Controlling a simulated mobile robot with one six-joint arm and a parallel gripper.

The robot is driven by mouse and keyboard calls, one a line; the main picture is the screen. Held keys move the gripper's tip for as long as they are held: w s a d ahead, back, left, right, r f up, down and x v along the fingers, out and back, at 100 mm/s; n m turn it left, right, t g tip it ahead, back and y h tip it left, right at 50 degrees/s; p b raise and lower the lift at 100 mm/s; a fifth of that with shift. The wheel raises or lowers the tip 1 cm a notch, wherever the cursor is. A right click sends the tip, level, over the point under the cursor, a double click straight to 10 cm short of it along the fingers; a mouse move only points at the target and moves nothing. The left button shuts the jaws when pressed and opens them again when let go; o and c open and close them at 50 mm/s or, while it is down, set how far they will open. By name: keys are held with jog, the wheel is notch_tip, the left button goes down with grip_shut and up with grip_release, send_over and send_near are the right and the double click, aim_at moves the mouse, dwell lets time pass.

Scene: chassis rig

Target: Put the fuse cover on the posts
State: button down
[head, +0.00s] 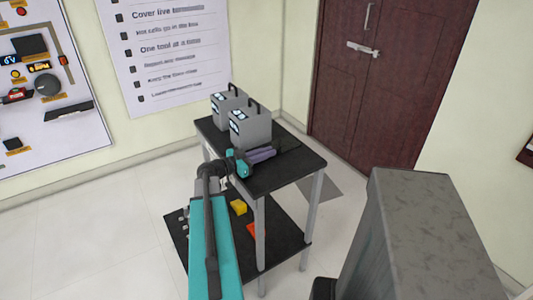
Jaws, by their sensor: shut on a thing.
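My teal arm reaches up from the bottom of the head view to the black-topped trolley. My gripper (268,153) is low over or at the trolley top, in front of the nearer grey box. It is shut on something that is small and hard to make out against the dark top. I cannot tell by sight whether this is the fuse cover. I cannot pick out the posts in this view.
Two grey boxes with black handles (250,128) (227,102) stand on the trolley top (290,170). A yellow item (238,207) and an orange item (252,230) lie on its lower shelf. A large grey block (420,240) fills the right foreground. Floor left of the trolley is clear.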

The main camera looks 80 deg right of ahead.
jog(key=shift+f+b, duration=0.1)
jog(key=shift+b, duration=0.2)
jog(key=c, duration=1.8)
grip_release()
jog(key=shift+r+p, duration=0.2)
jog(key=shift+p, duration=0.15)
jog(key=b+v, duration=0.3)
jog(key=v, duration=0.7)
jog(key=shift+f, duration=0.15)
jog(key=shift+b+v, duration=0.4)
jog(key=shift+v, duration=0.6)
jog(key=shift+o, duration=0.4)
